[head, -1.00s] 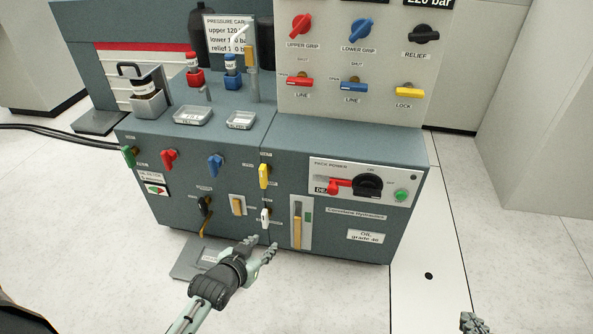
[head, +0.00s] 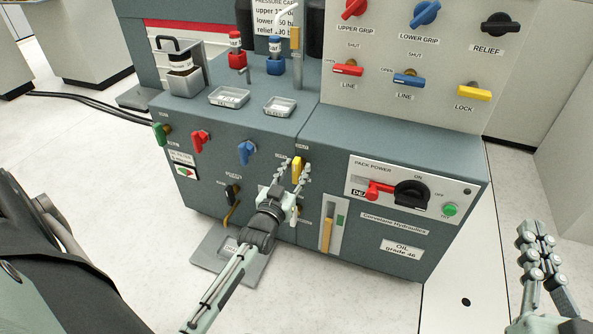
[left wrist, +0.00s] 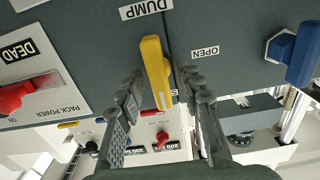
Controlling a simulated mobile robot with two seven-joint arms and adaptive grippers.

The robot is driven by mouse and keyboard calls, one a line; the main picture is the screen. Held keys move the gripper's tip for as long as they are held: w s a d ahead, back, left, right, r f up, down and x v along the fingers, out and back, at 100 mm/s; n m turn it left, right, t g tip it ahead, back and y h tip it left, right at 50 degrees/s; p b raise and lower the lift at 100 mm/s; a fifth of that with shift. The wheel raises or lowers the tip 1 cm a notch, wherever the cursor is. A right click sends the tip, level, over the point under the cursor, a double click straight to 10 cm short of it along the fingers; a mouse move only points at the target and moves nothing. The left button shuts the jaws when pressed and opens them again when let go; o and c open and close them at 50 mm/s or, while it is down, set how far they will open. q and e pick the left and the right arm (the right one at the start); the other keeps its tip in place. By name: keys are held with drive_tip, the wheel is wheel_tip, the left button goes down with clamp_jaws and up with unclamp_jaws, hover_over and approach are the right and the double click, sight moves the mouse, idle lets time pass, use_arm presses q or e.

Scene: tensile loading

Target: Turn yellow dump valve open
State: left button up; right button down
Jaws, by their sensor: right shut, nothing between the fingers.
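The yellow dump valve handle (head: 297,169) is on the front panel of the teal cabinet, partly behind my left fingers. In the left wrist view the yellow handle (left wrist: 156,72) stands between the fingers, below the DUMP label (left wrist: 145,9). Its long end lies by a partly hidden label starting with S; the OPEN label (left wrist: 205,52) is off to its side. My left gripper (head: 293,180) is open, its fingers on either side of the handle with gaps visible. My right gripper (head: 535,245) is shut and empty, away to the right of the cabinet.
Red (head: 200,140) and blue (head: 247,152) valves sit left of the yellow one. The pack power panel (head: 410,188) with its red lever is to the right. Two trays (head: 229,97) stand on the cabinet top. A grey floor plate (head: 215,255) lies below.

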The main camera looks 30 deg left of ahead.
use_arm(q)
drive_tip(key=shift+w, duration=0.25)
drive_tip(key=shift+c, duration=0.3)
clamp_jaws()
